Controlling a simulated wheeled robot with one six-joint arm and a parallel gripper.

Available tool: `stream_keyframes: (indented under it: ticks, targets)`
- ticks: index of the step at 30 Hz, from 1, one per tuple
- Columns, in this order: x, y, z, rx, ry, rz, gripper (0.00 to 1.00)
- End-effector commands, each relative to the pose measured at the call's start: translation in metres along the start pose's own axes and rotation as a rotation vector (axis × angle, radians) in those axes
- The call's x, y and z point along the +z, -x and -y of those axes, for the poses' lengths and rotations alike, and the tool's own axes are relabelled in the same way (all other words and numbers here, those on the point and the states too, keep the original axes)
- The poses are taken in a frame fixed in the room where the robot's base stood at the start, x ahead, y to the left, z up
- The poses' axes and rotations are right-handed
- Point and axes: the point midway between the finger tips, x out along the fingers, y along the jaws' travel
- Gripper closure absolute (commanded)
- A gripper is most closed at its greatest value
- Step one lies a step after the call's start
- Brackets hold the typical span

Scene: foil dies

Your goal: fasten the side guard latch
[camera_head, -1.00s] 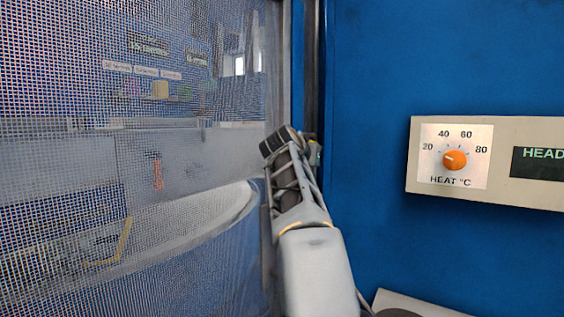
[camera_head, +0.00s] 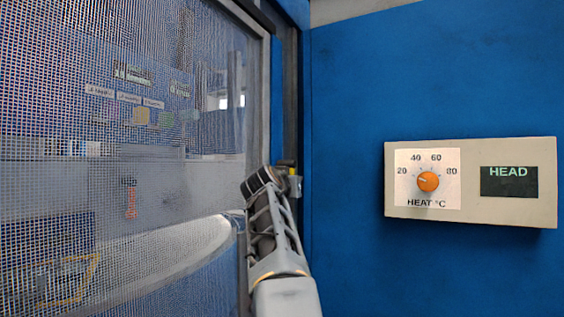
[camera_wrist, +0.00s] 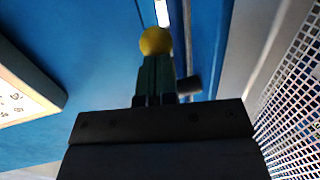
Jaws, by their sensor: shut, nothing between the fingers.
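The side guard is a mesh panel (camera_head: 100,220) in a grey frame, on the left of the head view; its mesh also shows at the right of the wrist view (camera_wrist: 297,95). A yellow ball knob (camera_wrist: 156,41), seemingly the latch handle's end, is just beyond my gripper's fingertips (camera_wrist: 158,60) in the wrist view. My gripper is shut and empty. Whether it touches the knob I cannot tell. In the head view a small yellow and grey part (camera_head: 294,184) shows by the guard's edge, beside my wrist. The rest of the latch is hidden or dark.
A blue wall (camera_head: 430,80) fills the right side. A beige control box (camera_head: 520,206) with an orange heat knob (camera_head: 428,181) and a display reading HEAD stands out from it. A dark vertical post (camera_head: 290,100) runs between guard and wall.

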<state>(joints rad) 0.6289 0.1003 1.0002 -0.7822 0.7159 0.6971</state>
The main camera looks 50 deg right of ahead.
Motion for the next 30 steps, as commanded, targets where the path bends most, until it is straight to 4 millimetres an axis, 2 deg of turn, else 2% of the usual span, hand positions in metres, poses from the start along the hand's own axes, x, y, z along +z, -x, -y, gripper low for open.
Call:
stream_keyframes:
  ticks: [7, 11, 24, 30]
  targets:
    - [0.004, 0.0, 0.001, 0.001, 0.001, 0.006, 1.0]
    - [0.006, 0.012, 0.002, 0.0, 0.0, 0.002, 1.0]
    - [0.008, 0.097, 0.003, 0.0, -0.002, -0.003, 1.0]
    - [0.009, 0.123, 0.004, 0.002, 0.0, -0.002, 1.0]
